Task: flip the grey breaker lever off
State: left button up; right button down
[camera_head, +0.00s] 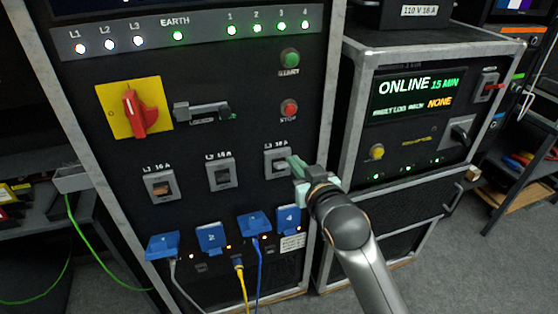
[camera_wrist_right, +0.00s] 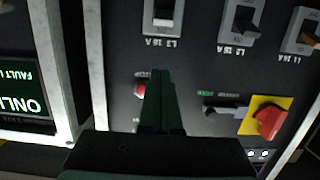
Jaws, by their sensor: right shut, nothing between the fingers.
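Three breakers sit in a row on the black panel: the left one (camera_head: 159,186) with a brown lever, the middle one (camera_head: 221,174) with a dark lever, and the right one (camera_head: 277,163), marked L3. In the right wrist view, upside down, the L3 breaker (camera_wrist_right: 163,15) shows a greyish lever at the top edge. My right gripper (camera_head: 292,164) is shut and empty, its fingertips in front of the right edge of the L3 breaker. In the wrist view the closed fingers (camera_wrist_right: 160,78) point towards this breaker. Whether they touch is unclear. My left gripper is not in view.
A red rotary switch (camera_head: 135,113) on a yellow plate and a grey horizontal handle (camera_head: 203,112) sit above the breakers. A red stop button (camera_head: 289,108) is above L3. Blue socket covers (camera_head: 210,237) with cables are below. A rack unit with a screen (camera_head: 415,94) stands right.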

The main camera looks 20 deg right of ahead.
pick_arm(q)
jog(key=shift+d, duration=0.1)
pick_arm(e)
send_over(281, 165)
jog(key=w, duration=0.1)
jog(key=shift+d+f, duration=0.25)
jog(key=shift+f, duration=0.65)
jog(key=f, duration=0.1)
jog(key=s+f, duration=0.1)
jog(key=shift+s+f, duration=0.25)
jog(key=shift+f, duration=0.15)
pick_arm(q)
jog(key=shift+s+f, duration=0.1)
pick_arm(e)
jog(key=shift+s+f, duration=0.2)
jog(key=shift+f, duration=0.15)
jog(key=shift+d, duration=0.1)
